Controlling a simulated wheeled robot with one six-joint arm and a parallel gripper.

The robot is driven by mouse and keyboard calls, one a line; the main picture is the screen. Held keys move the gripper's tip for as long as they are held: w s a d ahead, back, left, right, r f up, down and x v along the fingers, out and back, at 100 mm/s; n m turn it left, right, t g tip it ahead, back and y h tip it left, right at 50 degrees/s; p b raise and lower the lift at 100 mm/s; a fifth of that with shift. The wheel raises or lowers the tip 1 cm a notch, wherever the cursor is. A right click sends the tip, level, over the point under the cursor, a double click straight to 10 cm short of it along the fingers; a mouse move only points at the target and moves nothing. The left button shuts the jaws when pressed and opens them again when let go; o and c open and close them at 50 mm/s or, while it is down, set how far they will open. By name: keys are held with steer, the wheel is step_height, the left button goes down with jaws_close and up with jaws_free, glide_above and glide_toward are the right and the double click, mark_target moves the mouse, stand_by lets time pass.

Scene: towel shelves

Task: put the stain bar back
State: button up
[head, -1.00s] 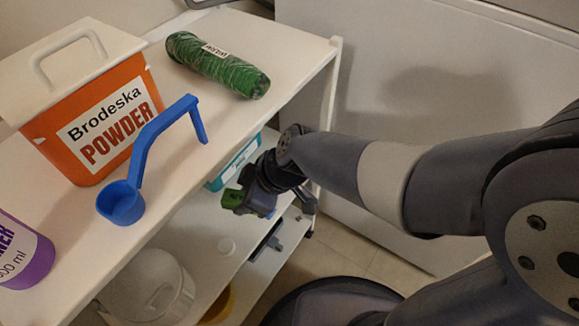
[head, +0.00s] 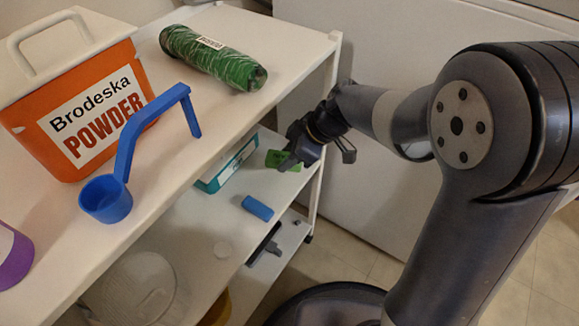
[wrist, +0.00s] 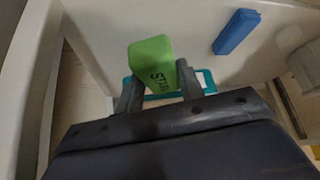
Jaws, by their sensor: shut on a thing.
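The green stain bar (head: 281,160) is in my gripper (head: 294,158), over the right end of the middle shelf (head: 283,191). In the wrist view the bar (wrist: 151,58) sits between the two fingers of my gripper (wrist: 158,84), with part of its lettering, "STA", showing. My gripper is shut on it. I cannot tell whether the bar's underside touches the shelf. A blue bar (head: 257,208) lies on the same shelf, apart from the gripper; it also shows in the wrist view (wrist: 236,31).
A teal and white box (head: 228,168) stands on the middle shelf, left of my gripper. Above are the top shelf (head: 270,35), an orange powder tub (head: 75,150), a blue scoop (head: 106,199) and a green wrapped roll (head: 213,58).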

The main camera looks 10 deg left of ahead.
mark_target(289, 175)
steer(key=f+b, duration=0.1)
steer(key=f, duration=0.3)
steer(key=shift+w+f+b, duration=0.1)
steer(key=shift+w+b, duration=0.1)
steer(key=shift+b, duration=0.1)
steer(key=shift+f+b, duration=0.2)
steer(key=shift+b, duration=0.1)
steer(key=o, duration=1)
steer(key=shift+d, duration=0.1)
steer(key=shift+o, duration=0.2)
steer(key=shift+r, duration=0.2)
steer(key=shift+d+r+p, duration=0.1)
steer(key=shift+r+p, duration=0.2)
steer(key=shift+p, duration=0.2)
steer(key=p+v, duration=0.3)
steer(key=v, duration=0.8)
steer(key=shift+d, duration=0.15)
steer(key=shift+r, duration=0.15)
